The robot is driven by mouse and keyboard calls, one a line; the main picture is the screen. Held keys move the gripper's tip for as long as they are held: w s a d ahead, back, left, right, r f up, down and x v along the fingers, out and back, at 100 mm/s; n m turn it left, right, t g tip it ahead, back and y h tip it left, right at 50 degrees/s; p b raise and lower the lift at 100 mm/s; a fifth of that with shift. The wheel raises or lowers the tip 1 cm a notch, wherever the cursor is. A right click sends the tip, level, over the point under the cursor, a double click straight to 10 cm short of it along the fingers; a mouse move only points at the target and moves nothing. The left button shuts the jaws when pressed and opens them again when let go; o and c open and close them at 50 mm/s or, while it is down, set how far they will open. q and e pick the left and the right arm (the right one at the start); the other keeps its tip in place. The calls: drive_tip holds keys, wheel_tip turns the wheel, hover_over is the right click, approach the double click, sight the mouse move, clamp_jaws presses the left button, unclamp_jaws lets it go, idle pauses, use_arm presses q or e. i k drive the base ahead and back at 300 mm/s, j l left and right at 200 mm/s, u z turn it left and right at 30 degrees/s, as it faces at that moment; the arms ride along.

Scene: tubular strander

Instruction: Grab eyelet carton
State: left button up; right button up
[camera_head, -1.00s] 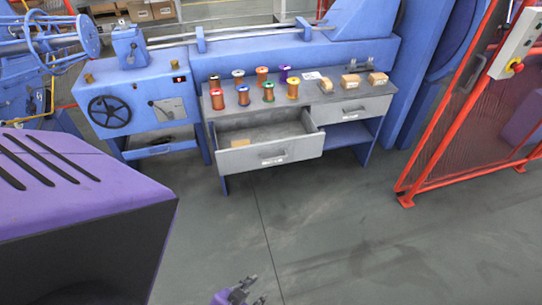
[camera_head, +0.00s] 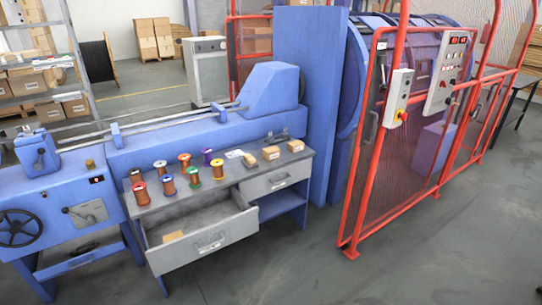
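Small tan cartons sit at the right end of the grey workbench top (camera_head: 230,186): a left one (camera_head: 249,161), a middle one (camera_head: 271,153) and a right one (camera_head: 296,146). Another small tan carton or block (camera_head: 173,237) lies inside the open left drawer (camera_head: 209,243), near its front left. The labels are too small to read, so I cannot tell which is the eyelet carton. Neither of my grippers is in view.
Several wire spools (camera_head: 193,177) stand on the bench's left and middle. The right drawer (camera_head: 279,181) is shut. Blue machinery (camera_head: 210,127) runs behind the bench. A red guard fence (camera_head: 370,165) stands at right. The floor in front (camera_head: 300,265) is clear.

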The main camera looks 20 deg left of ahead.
sight(272, 154)
drive_tip(key=i+u, duration=0.1)
drive_tip(key=i, duration=0.55)
drive_tip(key=i+l+u, duration=0.15)
drive_tip(key=i, duration=0.5)
